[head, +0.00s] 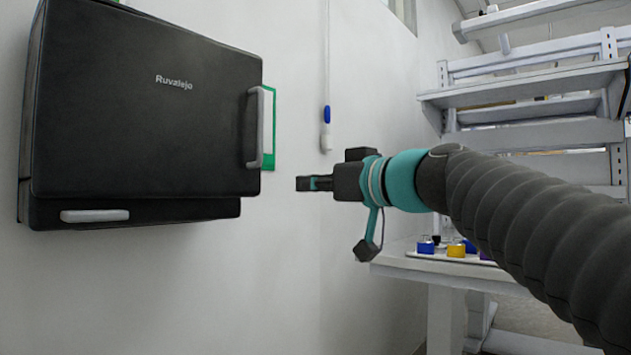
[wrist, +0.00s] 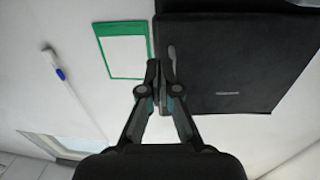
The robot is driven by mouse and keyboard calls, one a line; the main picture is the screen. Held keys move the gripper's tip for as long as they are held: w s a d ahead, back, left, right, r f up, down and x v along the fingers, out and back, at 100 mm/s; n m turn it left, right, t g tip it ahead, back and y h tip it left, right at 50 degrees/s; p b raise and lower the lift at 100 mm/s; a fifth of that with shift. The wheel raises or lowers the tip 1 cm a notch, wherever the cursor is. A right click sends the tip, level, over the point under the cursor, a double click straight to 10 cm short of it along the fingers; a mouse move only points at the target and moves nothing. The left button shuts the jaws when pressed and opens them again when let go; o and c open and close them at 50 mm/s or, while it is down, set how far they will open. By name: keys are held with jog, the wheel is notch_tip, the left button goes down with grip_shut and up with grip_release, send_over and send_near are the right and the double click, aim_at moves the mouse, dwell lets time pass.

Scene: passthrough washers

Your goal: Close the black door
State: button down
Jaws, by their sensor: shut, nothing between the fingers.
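The black door (head: 145,100), marked "Ruvzlejo", is the front of a wall-mounted black cabinet in the head view. Its grey vertical handle (head: 260,128) is near the right edge. I cannot tell whether the door is fully shut or slightly ajar. My gripper (head: 304,184) is shut and empty, to the right of the door's lower right corner and apart from it in the picture. In the wrist view, my gripper (wrist: 160,66) points toward the edge of the black door (wrist: 235,65). The fingers partly cover the handle (wrist: 171,52) there.
A lower black section (head: 180,210) with a pale handle (head: 95,215) sits under the door. A green-bordered sheet (wrist: 122,77) is on the wall. A cord with a blue-and-white end (head: 326,130) hangs nearby. White shelves (head: 525,85) and a table (head: 405,264) stand at right.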

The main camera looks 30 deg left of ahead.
aim_at(259, 185)
jog(key=p+x, duration=0.4)
jog(key=x, duration=0.7)
jog(key=shift+w+a, duration=0.2)
jog(key=shift+a, duration=0.15)
jog(key=shift+w, duration=0.1)
